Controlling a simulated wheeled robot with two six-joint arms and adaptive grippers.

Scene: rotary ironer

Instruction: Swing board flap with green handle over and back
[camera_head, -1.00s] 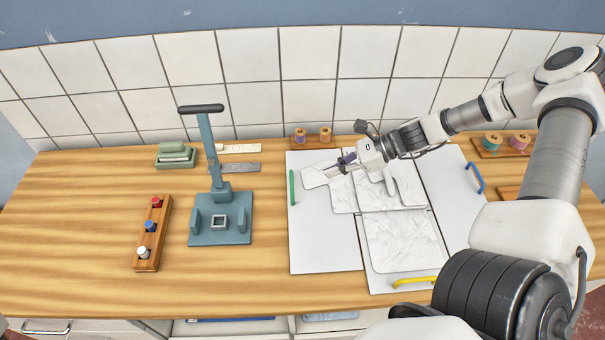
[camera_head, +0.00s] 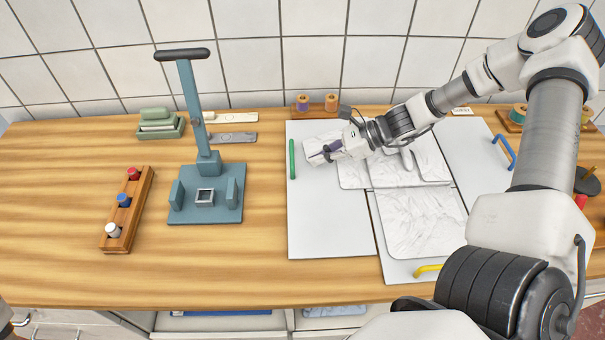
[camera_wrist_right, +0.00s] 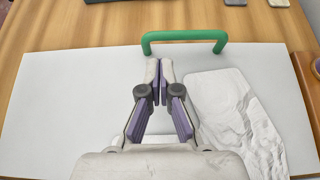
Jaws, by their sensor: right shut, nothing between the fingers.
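The green handle (camera_head: 292,159) stands along the left edge of a white board flap (camera_head: 325,225), which lies flat on the wooden table. In the right wrist view the green handle (camera_wrist_right: 184,37) is a raised bar at the flap's far edge. My right gripper (camera_head: 316,158) is just right of the handle over the flap, with its fingers pointing towards it. In the wrist view the fingertips (camera_wrist_right: 160,66) are together and empty, a little short of the handle and apart from it. My left gripper is not in view.
Blue (camera_head: 504,151) and yellow (camera_head: 428,269) handles sit on other edges of the board. White creased fabric (camera_head: 420,222) lies across it. A blue-grey press (camera_head: 206,205) and a wooden block with coloured knobs (camera_head: 128,210) stand left. Bare table lies left of the flap.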

